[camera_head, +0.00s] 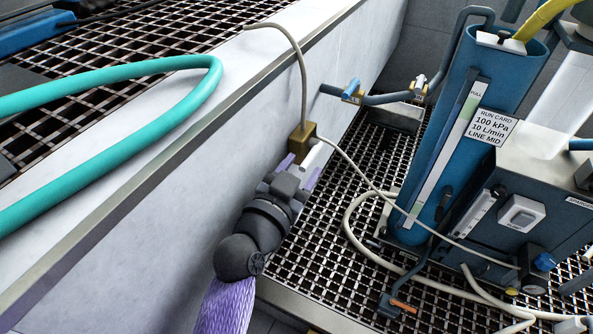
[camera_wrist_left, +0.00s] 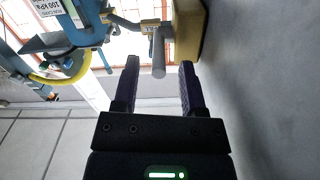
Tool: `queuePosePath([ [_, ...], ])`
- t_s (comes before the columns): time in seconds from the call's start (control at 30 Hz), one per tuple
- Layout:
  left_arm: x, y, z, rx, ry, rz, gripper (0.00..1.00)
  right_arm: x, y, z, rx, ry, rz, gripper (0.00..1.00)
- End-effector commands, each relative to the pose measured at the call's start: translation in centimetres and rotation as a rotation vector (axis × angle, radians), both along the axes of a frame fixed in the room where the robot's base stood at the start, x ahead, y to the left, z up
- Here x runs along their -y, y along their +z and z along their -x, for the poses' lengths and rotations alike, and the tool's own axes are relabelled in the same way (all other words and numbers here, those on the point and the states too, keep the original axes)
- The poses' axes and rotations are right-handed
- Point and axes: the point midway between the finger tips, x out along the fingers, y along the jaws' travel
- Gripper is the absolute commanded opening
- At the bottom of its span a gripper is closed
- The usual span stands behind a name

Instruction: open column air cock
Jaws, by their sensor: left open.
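A brass-coloured cock body (camera_head: 302,137) sits against the pale wall, with one thin hose running up from it and another running to the column's panel. Its pale bar-like lever (camera_head: 316,157) sticks out beside it. My left gripper (camera_head: 301,167) is open right at this cock. In the left wrist view the brass body (camera_wrist_left: 191,30) is at the upper right, and the grey end of the lever (camera_wrist_left: 158,62) shows between the two open, dark fingertips (camera_wrist_left: 158,68). I cannot tell whether either finger touches it. My right gripper is not in view.
The blue column (camera_head: 445,140) with a run card stands on the grating at right. Blue-handled (camera_head: 351,89) and white-handled (camera_head: 420,86) cocks sit on a pipe behind. An orange lever (camera_head: 403,306) is low in front. A teal hose (camera_head: 150,140) lies at left.

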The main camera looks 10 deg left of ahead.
Motion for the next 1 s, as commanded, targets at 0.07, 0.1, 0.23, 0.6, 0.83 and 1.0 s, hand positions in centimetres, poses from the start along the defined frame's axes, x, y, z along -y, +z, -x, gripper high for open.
queuePosePath([
  [0.07, 0.12, -0.04, -0.36, 0.0, 0.0, 0.0, 0.54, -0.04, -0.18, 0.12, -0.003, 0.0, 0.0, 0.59],
  [0.1, 0.14, -0.01, -0.44, 0.0, 0.0, 0.0, 0.54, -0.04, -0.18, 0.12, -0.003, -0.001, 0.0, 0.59],
  [0.23, 0.15, 0.08, -0.45, 0.0, -0.001, 0.0, 0.54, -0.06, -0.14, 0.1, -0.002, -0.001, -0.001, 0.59],
  [0.6, 0.13, 0.08, -0.43, 0.0, 0.0, 0.0, 0.0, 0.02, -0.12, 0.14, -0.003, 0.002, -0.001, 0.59],
  [0.83, 0.08, 0.1, -0.44, 0.002, 0.002, -0.001, 0.0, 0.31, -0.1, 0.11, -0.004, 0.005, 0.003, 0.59],
  [1.0, 0.05, 0.11, -0.45, 0.002, 0.002, -0.001, 0.0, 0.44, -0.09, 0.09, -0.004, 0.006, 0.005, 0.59],
])
